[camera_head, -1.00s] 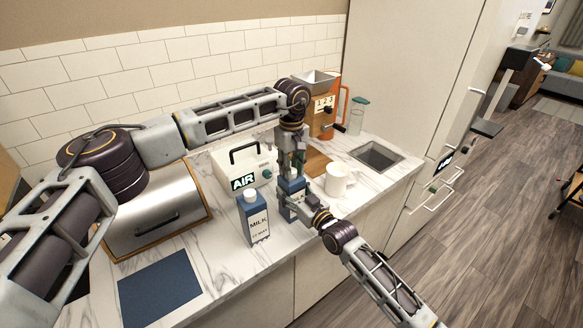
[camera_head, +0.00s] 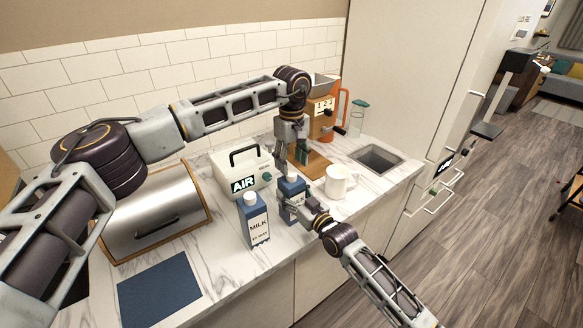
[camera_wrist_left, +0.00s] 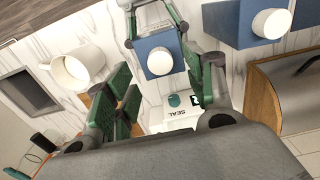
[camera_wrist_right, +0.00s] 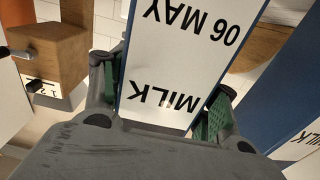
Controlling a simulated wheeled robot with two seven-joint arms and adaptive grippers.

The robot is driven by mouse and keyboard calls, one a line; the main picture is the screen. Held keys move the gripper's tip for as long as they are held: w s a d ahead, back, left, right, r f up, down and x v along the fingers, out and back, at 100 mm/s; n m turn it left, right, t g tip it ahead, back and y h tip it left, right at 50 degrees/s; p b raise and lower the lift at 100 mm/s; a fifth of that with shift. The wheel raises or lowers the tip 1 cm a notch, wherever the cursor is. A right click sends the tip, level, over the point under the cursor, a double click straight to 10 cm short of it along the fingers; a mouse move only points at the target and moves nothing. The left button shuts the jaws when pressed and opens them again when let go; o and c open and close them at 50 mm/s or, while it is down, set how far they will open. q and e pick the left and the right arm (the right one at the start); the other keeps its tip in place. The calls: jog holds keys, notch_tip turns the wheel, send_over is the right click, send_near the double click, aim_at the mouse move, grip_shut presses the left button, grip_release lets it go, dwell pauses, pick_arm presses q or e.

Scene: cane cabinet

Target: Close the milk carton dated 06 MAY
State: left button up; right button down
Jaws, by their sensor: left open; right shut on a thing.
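The carton dated 06 MAY (camera_wrist_right: 178,55) fills the middle of the right wrist view, its label upside down. My right gripper (camera_head: 303,208) is shut on this carton's sides, and the carton appears upright in the head view (camera_head: 291,188). Its blue top with a round white cap (camera_wrist_left: 160,61) shows in the left wrist view. My left gripper (camera_head: 290,160) is open and empty just above the carton, pointing down, with its fingers apart from the cap. A second blue and white milk carton (camera_head: 255,225) with a white cap stands to the left.
A white mug (camera_head: 341,182) stands close on the right, with the sink (camera_head: 377,158) beyond. A white AIR box (camera_head: 241,175) and a metal bread bin (camera_head: 160,215) are behind and left. A blue mat (camera_head: 160,288) lies at front left. An orange-brown machine (camera_head: 322,115) stands behind.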

pick_arm(q)
notch_tip(320, 180, up, 8)
jog(key=shift+r, duration=0.2)
dwell(0.4)
pick_arm(e)
jog(key=shift+c, duration=1.7)
grip_release()
jog(key=v, duration=1.2)
pick_arm(q)
jog(key=shift+f, duration=0.1)
pick_arm(e)
jog(key=shift+f, duration=0.1)
